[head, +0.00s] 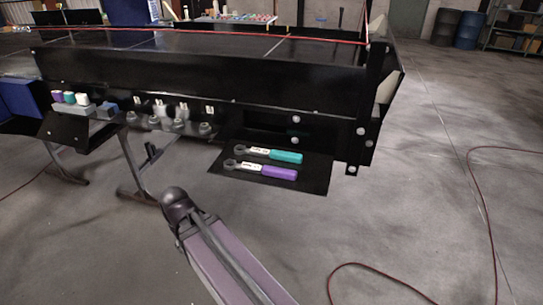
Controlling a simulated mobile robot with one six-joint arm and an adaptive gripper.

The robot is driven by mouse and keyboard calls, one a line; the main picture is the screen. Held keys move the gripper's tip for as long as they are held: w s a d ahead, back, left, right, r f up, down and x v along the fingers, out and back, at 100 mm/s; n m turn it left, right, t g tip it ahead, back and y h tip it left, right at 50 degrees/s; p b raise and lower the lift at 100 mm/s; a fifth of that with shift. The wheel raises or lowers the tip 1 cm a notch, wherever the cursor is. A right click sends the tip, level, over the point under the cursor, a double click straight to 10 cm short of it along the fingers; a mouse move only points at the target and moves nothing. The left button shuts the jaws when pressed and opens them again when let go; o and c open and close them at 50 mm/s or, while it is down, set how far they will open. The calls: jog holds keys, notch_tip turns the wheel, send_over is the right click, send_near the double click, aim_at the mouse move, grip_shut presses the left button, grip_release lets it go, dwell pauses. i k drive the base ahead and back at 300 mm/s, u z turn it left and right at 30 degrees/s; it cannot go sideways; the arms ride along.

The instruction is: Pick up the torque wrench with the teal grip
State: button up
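The torque wrench with the teal grip (286,156) lies flat on a black shelf (235,183) at the front of the conveyor. Its dark ring head points left and its teal grip points right. A similar wrench with a purple grip (279,174) lies parallel to it on the same shelf, nearer to me. The two wrenches look slightly apart. A purplish link of my arm rises from the bottom of the head view and ends in a dark rounded joint, left of and below the shelf. My gripper is not visible.
The black conveyor frame (150,68) stands behind the shelf. A bracket (72,130) at left holds small coloured-top items (69,98). Several knobs (205,128) stick out between. Red cables (478,190) lie on the floor at right. Floor in front is mostly clear.

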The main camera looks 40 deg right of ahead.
aim_at(274, 154)
jog(key=u, duration=0.1)
jog(key=k, duration=1.6)
jog(key=z, duration=0.7)
jog(key=i, duration=1)
jog(key=z, duration=0.1)
